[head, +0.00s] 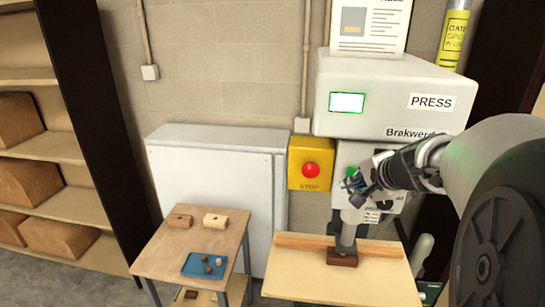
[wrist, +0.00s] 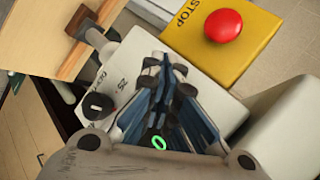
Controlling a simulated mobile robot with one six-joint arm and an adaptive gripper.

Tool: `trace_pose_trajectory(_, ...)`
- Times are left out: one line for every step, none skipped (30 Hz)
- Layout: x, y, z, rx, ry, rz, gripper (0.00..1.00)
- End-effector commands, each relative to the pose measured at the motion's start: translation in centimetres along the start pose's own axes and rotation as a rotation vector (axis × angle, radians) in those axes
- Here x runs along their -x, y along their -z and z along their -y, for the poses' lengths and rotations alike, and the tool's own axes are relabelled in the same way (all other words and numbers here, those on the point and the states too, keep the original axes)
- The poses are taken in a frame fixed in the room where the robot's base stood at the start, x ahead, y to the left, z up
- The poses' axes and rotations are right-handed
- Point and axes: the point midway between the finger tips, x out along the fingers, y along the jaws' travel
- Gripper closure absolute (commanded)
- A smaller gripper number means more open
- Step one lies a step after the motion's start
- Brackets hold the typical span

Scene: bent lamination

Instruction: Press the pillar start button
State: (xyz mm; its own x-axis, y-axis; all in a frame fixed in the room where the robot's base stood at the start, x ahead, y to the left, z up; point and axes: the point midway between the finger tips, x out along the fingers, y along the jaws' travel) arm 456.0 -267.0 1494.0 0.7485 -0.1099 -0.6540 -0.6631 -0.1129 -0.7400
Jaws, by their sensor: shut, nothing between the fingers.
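A green spot (head: 351,172), apparently the start button, shows on the pale front panel (head: 345,153) below the press head. My gripper (head: 354,187) is in front of that panel and partly covers the spot. In the wrist view my gripper (wrist: 166,68) has its fingers together, with nothing held, over the pale panel (wrist: 135,60). A small green ring (wrist: 158,142) shows low between the finger links; I cannot tell whether it is the button. Contact with the button cannot be made out.
A yellow box with a red STOP button (head: 311,170) is left of the panel; the button also shows in the wrist view (wrist: 223,26). A black knob (wrist: 97,106) is on the panel. The press table (head: 330,285) is below, a small wooden table (head: 165,255) to the left.

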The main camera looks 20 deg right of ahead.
Motion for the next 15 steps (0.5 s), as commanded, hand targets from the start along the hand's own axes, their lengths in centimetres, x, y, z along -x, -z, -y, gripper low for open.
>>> trace_pose_trajectory(0.2, -0.1, -0.2, 0.0, 0.0, -0.001, 1.0)
trace_pose_trajectory(0.4, -0.3, -0.4, 0.0, 0.0, -0.001, 1.0)
trace_pose_trajectory(0.7, -0.5, -0.6, 0.001, 0.001, -0.002, 1.0)
trace_pose_trajectory(0.9, -0.6, -0.7, 0.001, 0.001, -0.002, 1.0)
trace_pose_trajectory(1.1, -0.8, -0.9, 0.001, 0.001, -0.002, 1.0)
trace_pose_trajectory(1.4, -1.0, -1.1, 0.002, 0.0, -0.001, 1.0)
trace_pose_trajectory(1.6, -1.2, -1.3, 0.002, 0.0, -0.001, 1.0)
trace_pose_trajectory(1.8, -1.4, -1.4, 0.001, 0.0, -0.001, 1.0)
trace_pose_trajectory(2.1, -1.5, -1.6, 0.001, 0.001, -0.002, 1.0)
trace_pose_trajectory(2.3, -1.7, -1.8, 0.001, 0.001, -0.002, 1.0)
trace_pose_trajectory(2.5, -1.8, -1.9, 0.0, 0.001, -0.002, 1.0)
trace_pose_trajectory(2.7, -2.0, -2.1, 0.0, 0.001, -0.002, 1.0)
trace_pose_trajectory(2.9, -2.1, -2.2, 0.0, 0.001, -0.002, 1.0)
trace_pose_trajectory(3.0, -2.2, -2.3, 0.0, 0.001, -0.001, 1.0)
trace_pose_trajectory(3.2, -2.3, -2.4, 0.0, 0.0, -0.001, 1.0)
